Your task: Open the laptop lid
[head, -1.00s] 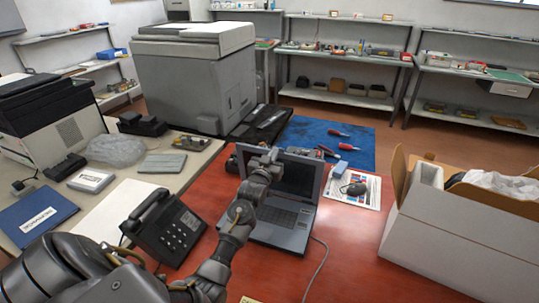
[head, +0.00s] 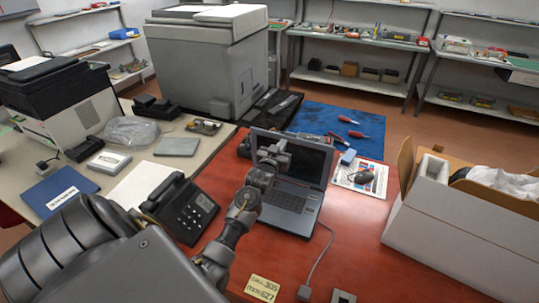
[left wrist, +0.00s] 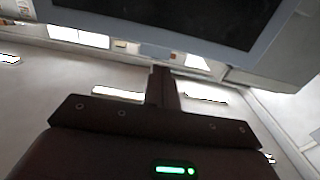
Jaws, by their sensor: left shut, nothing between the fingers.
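The laptop (head: 290,207) stands on the red table, its keyboard facing up. Its lid (head: 310,160) is raised, with the dark screen facing me. My left gripper (head: 272,153) is in front of the left part of the screen, and my arm covers the laptop's left side. In the left wrist view the fingers (left wrist: 163,75) are shut with nothing between them. The lid's dark screen and grey frame (left wrist: 190,20) lie just beyond the fingertips there; I cannot tell whether they touch. My right gripper is not in view.
A desk phone (head: 185,208) stands left of the laptop. A mouse (head: 363,176) lies on a printed sheet to its right, and a large white box (head: 450,235) stands at the right. A cable and a yellow note (head: 262,288) lie in front. A blue mat (head: 325,122) lies behind.

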